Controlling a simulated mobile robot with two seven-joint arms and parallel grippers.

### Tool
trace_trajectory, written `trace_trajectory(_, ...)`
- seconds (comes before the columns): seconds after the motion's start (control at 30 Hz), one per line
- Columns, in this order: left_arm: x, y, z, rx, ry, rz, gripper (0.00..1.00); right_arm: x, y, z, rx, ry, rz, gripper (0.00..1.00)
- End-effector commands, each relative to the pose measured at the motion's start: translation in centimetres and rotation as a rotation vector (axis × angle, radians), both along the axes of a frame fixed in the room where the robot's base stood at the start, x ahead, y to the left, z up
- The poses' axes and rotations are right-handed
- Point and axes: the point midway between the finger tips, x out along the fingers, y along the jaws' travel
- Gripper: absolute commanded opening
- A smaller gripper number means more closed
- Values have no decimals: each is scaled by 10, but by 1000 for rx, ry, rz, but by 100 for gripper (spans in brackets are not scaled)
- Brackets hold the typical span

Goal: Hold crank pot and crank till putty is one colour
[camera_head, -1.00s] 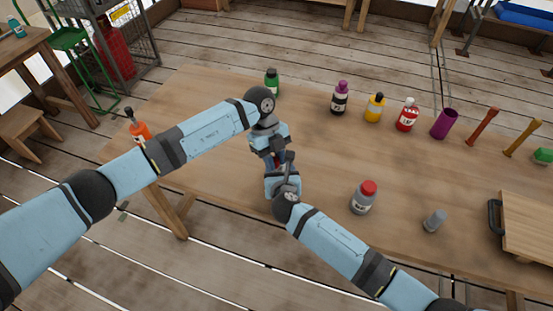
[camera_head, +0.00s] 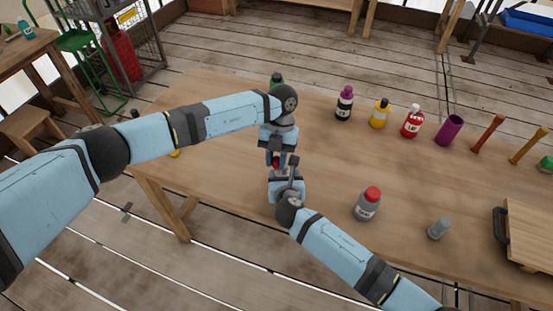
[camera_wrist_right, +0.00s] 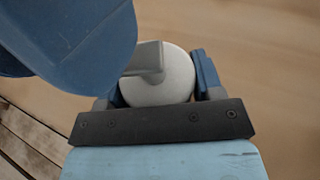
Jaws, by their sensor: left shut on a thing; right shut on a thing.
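The crank pot (camera_wrist_right: 165,92) shows in the right wrist view as a round pale grey body with a grey bar (camera_wrist_right: 146,58) across its top. My right gripper (camera_wrist_right: 158,88) has its blue fingers on either side of the body, shut on it. In the head view my right gripper (camera_head: 286,174) is low over the table's near side. My left gripper (camera_head: 276,161) comes from above, just beyond it, with its fingers shut on a small red part (camera_head: 276,163), apparently the crank's handle. A large blue shape hides part of the pot in the wrist view. The putty is not visible.
A grey bottle with a red cap (camera_head: 367,204) and a small grey cylinder (camera_head: 438,229) stand right of the grippers. A board with a black handle (camera_head: 530,235) lies at the right. The table (camera_head: 330,160) between is clear.

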Motion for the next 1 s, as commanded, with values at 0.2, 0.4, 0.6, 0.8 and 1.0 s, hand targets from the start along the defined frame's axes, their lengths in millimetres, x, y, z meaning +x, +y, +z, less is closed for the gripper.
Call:
trace_trajectory(0.2, 1, 0, 1, 1, -1, -56, 1, 0, 0, -1, 0, 1, 0, 34)
trace_trajectory(0.4, 2, 0, 1, 0, 0, -70, 1, 0, 0, -1, 0, 1, 0, 34)
trace_trajectory(0.6, 2, 0, 1, 0, 0, -70, 1, 0, 0, -1, 0, 1, 0, 34)
trace_trajectory(0.8, 2, 0, 1, 0, 0, -69, 48, 0, 0, -1, 0, 1, -1, 34)
trace_trajectory(1.0, 2, 0, 0, 0, 0, -69, 51, 0, 0, -1, 0, 1, 0, 34)
